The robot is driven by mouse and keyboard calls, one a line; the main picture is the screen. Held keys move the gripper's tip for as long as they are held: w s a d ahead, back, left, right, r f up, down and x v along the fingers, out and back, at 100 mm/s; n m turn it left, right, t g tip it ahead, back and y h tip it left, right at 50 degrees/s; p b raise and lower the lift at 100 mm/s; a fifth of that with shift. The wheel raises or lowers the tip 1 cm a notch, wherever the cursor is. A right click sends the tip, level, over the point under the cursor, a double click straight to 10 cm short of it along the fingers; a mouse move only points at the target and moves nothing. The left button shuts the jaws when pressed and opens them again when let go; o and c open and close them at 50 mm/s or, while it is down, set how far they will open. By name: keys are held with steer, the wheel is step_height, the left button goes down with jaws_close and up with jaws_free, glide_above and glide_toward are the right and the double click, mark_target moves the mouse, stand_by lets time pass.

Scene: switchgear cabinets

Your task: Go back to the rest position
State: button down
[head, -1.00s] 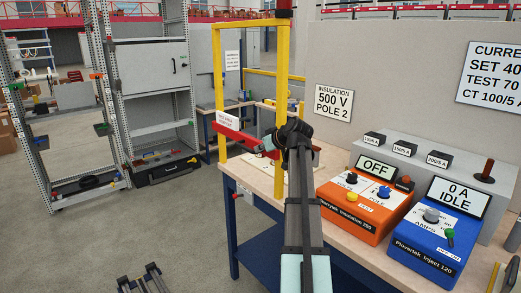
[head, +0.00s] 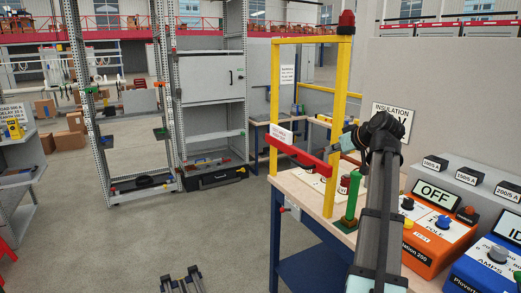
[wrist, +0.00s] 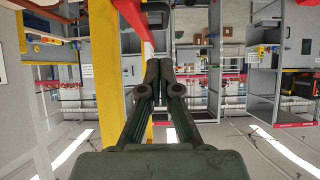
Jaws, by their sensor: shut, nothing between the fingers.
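My gripper (wrist: 160,68) shows in the wrist view with its two dark fingers together and nothing between them. In the head view my arm rises at the right, in front of the bench, and bends at a dark joint near the top; the fingers cannot be made out there. The arm's upper end overlaps the right yellow post of the yellow frame (head: 276,110) in the picture. A red bar (head: 297,154) crosses this frame. The wrist view shows a yellow post (wrist: 82,70) and a red bar (wrist: 134,14) left of the fingers.
The wooden bench (head: 304,198) carries a green cylinder (head: 353,196), an orange tester (head: 437,240) and a blue unit (head: 480,269). A red beacon (head: 346,22) tops the frame. Open racks (head: 102,100) and a grey cabinet (head: 210,77) stand behind.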

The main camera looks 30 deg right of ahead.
steer(key=a+f+m+g, duration=0.2)
steer(key=f+m, duration=0.1)
steer(key=f, duration=1.2)
steer(key=a+f+m+g, duration=0.3)
steer(key=f, duration=1.1)
steer(key=s+a+f+g, duration=0.1)
steer(key=a+f, duration=0.4)
steer(key=f, duration=0.3)
steer(key=s+a+f+g+y, duration=0.1)
steer(key=a+f+g, duration=0.1)
steer(key=a+f, duration=0.45)
steer(key=s+a+f+g, duration=0.1)
steer(key=s+a+f, duration=0.15)
steer(key=f, duration=0.75)
steer(key=s+a+f+n+g, duration=0.2)
steer(key=s+a+f+g, duration=0.2)
steer(key=s+a+f, duration=1.1)
steer(key=s+a+f+n+g, duration=0.2)
steer(key=s+a+f, duration=0.3)
steer(key=s, duration=0.4)
steer(key=s+a+f+n+g, duration=0.2)
steer(key=s+a+f+g, duration=0.1)
steer(key=s+a+f, duration=0.2)
steer(key=s+a, duration=0.2)
steer(key=s, duration=0.2)
steer(key=shift+s+f+h, duration=0.25)
steer(key=shift+s+h, duration=0.15)
